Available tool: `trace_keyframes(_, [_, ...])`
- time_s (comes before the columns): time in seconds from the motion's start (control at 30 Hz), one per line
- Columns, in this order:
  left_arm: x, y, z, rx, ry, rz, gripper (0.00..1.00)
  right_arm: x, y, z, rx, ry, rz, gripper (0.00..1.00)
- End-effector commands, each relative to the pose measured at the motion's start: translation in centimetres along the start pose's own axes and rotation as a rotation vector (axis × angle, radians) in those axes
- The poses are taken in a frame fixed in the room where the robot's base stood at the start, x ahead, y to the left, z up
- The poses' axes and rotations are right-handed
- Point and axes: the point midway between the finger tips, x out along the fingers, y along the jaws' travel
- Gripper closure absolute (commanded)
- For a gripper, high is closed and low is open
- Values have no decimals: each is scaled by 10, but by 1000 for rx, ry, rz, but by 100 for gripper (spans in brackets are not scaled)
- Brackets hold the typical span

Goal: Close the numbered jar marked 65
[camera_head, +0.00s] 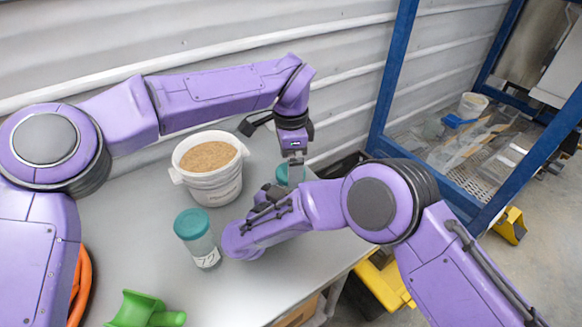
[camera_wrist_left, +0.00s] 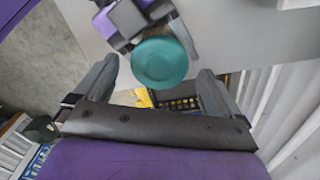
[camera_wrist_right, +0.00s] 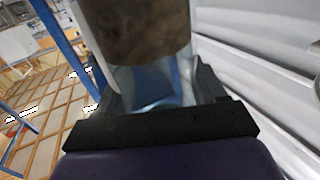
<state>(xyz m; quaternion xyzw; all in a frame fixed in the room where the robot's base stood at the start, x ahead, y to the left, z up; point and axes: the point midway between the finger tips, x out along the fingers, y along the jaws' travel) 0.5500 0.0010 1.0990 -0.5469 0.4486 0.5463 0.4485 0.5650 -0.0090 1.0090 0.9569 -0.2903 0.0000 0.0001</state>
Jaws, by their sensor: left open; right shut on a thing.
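My right gripper (camera_head: 272,193) is shut on a clear jar (camera_wrist_right: 155,85) with brown content, near the right part of the grey table. The jar's number is not visible. A teal lid (camera_head: 283,174) shows just beyond the right gripper and beneath my left gripper (camera_head: 292,158). In the left wrist view the round teal lid (camera_wrist_left: 160,62) lies between the open fingers of the left gripper (camera_wrist_left: 157,72), with a gap on the right side. I cannot tell whether the lid is seated on the jar or touched by the fingers.
Another teal-lidded jar (camera_head: 197,238), marked apparently 77, stands at the table's middle. A white bucket (camera_head: 213,187) of brown substrate stands behind it. A green scoop (camera_head: 140,312) and an orange object (camera_head: 80,285) lie at front left. A blue-framed rack (camera_head: 395,75) stands right.

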Motion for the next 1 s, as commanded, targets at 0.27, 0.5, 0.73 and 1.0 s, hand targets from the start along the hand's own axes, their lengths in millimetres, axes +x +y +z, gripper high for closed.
trace_keyframes(0.27, [-22, 0, 0, 0, -1, 1, 2, 0, 0, 0, 0, 0, 0, 100])
trace_keyframes(0.5, [-22, 0, 0, 0, -1, 1, 0, 0, 0, 0, 0, 0, 0, 100])
trace_keyframes(0.73, [-26, 0, 0, 0, 0, -1, 0, 0, 0, 0, 0, 0, 0, 100])
trace_keyframes(1.0, [-79, -1, -1, -1, 1, -4, 0, 0, 0, 0, 0, 0, 0, 100])
